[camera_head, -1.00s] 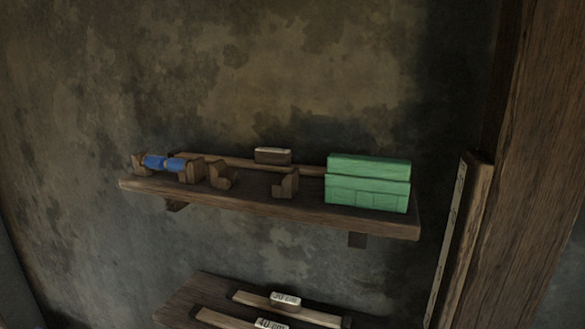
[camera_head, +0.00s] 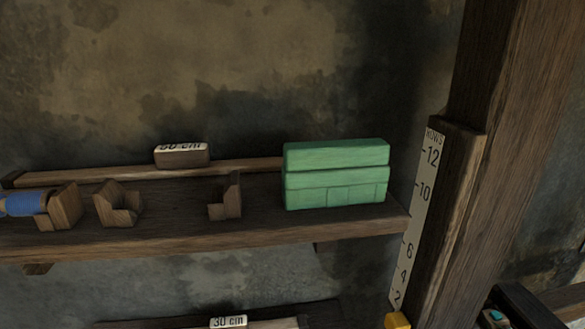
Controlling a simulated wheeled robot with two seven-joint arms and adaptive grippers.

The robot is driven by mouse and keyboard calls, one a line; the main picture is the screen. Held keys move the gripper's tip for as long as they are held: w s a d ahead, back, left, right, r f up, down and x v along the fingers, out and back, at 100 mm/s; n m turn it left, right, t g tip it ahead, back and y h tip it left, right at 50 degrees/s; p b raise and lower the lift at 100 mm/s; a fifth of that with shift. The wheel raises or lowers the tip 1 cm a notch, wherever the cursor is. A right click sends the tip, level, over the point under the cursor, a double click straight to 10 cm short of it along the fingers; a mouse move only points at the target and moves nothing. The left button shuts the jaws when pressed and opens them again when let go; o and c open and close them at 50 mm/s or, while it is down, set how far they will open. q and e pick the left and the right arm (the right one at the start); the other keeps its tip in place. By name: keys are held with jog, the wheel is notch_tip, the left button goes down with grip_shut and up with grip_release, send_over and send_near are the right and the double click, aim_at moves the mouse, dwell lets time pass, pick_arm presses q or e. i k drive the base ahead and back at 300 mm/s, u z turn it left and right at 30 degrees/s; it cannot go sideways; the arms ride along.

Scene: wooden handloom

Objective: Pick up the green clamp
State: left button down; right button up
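The green clamp (camera_head: 335,176) is a blocky green piece with a groove running along it. It rests on the right end of the wooden wall shelf (camera_head: 270,227), close to the shelf's right edge. Neither of my grippers shows clearly. A dark piece with a teal spot lies at the bottom right corner, and I cannot tell what it is.
Wooden cradles (camera_head: 226,199) stand left of the clamp, with a blue-wrapped rod (camera_head: 26,203) at the far left. A wooden post with a numbered scale (camera_head: 418,207) rises just right of the shelf. A lower shelf holds a "30 cm" piece (camera_head: 228,321).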

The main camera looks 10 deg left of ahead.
aim_at(334, 173)
jog(key=u, duration=0.7)
jog(key=k, duration=0.45)
jog(key=u, duration=0.25)
